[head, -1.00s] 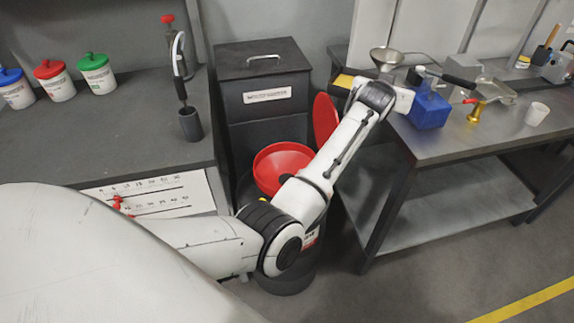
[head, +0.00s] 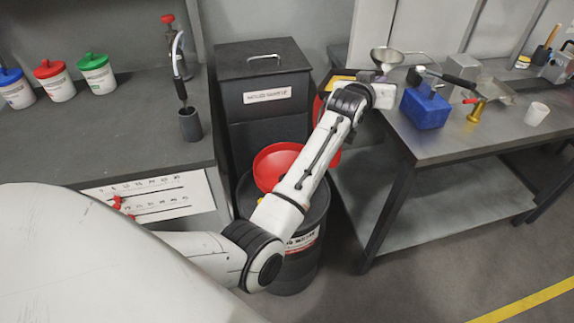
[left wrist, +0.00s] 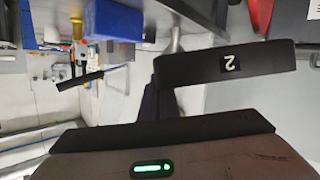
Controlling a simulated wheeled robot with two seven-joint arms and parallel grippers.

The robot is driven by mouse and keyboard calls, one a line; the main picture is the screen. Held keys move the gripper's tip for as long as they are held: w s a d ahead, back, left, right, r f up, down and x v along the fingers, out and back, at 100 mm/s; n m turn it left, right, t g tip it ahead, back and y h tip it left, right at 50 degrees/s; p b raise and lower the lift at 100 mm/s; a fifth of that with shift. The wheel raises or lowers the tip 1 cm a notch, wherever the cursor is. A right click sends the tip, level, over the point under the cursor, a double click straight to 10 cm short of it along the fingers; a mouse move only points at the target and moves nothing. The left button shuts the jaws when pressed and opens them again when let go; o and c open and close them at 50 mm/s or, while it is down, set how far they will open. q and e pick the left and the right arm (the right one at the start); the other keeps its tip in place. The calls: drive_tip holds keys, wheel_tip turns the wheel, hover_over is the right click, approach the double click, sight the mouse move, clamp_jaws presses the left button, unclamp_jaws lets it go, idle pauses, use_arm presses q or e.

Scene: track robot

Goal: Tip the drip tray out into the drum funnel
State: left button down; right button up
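The red drum funnel (head: 272,163) sits on top of the black drum (head: 300,262), partly behind my left arm. Its red lid (head: 333,158) stands raised behind the arm. A shallow grey metal tray (head: 497,90) lies on the right bench; it looks like the drip tray, but I cannot be sure. My left gripper (head: 384,72) is over the bench's left end, left of a blue block and well away from that tray. My right gripper is not in view.
A black bin (head: 262,100) stands behind the drum. Lidded pots (head: 97,74) are on the left counter.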

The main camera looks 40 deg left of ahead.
use_arm(q)
drive_tip(key=shift+s+a+r+n+t, duration=0.3)
drive_tip(key=shift+a, duration=0.1)
drive_tip(key=shift+s+a+r, duration=0.1)
drive_tip(key=shift+s+a, duration=0.05)
idle(0.4)
drive_tip(key=shift+s+a+r+n+t, duration=0.5)
drive_tip(key=shift+s+a+r+n, duration=0.1)
drive_tip(key=shift+a+r, duration=0.25)
idle(0.4)
drive_tip(key=shift+s+a+r, duration=0.15)
drive_tip(key=shift+r, duration=0.05)
drive_tip(key=shift+s+a+f+h, duration=0.15)
drive_tip(key=shift+a+h, duration=0.1)
drive_tip(key=shift+h, duration=0.15)
drive_tip(key=shift+s+a+f+n+t, duration=0.4)
drive_tip(key=shift+s+a+n+t, duration=0.25)
drive_tip(key=shift+a, duration=0.2)
drive_tip(key=shift+s, duration=0.1)
drive_tip(key=shift+s+a+n+b, duration=0.25)
drive_tip(key=shift+a+n+b, duration=0.1)
drive_tip(key=shift+a+n, duration=0.1)
